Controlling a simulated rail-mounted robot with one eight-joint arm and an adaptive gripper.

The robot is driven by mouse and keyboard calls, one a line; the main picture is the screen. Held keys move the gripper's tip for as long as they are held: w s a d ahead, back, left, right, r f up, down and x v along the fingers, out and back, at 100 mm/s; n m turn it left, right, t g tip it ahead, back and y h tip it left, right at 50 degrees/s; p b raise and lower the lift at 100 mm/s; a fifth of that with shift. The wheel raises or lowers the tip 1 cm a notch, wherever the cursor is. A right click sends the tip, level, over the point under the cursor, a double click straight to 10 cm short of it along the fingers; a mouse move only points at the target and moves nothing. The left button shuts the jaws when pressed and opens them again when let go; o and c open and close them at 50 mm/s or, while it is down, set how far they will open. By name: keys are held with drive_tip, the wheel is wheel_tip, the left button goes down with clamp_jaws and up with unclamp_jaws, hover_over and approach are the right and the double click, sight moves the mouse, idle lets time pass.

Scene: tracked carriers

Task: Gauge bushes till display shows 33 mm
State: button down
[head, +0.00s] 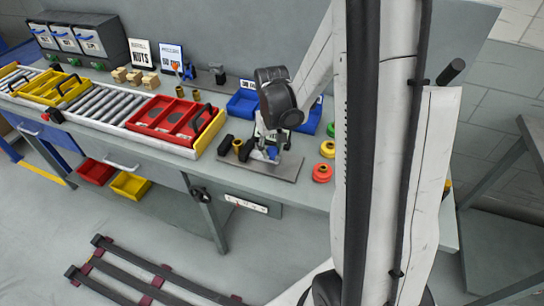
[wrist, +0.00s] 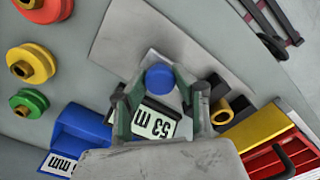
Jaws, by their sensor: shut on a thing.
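The gauge (wrist: 150,122) is between the two fingers of my gripper (wrist: 160,98) in the wrist view, its display reading about 53 m, upside down and partly covered. A round blue part (wrist: 160,77) shows at its far end. Two more brass bushes (head: 180,91) (head: 196,94) stand farther left.
A red divided tray (head: 160,118) and rollers lie to the left. Blue bins (head: 243,103) stand behind the gripper. Red (head: 322,173), yellow (head: 327,149) and green rings are on the right. A sign reading NUTS (head: 147,55) stands at the back.

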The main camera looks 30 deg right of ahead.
drive_tip(key=shift+w+a+f, duration=0.15)
drive_tip(key=shift+w+a, duration=0.45)
drive_tip(key=shift+w, duration=0.2)
drive_tip(key=shift+w+r, duration=0.2)
drive_tip(key=shift+w, duration=0.05)
drive_tip(key=c, duration=1.8)
unclamp_jaws()
drive_tip(key=o, duration=0.5)
drive_tip(key=shift+w+a, duration=0.2)
drive_tip(key=shift+a, duration=0.15)
drive_tip(key=shift+c, duration=0.2)
drive_tip(key=shift+s+d, duration=0.1)
drive_tip(key=shift+r, duration=0.25)
wheel_tip(320, 180, up, 12)
drive_tip(key=shift+f, duration=0.25)
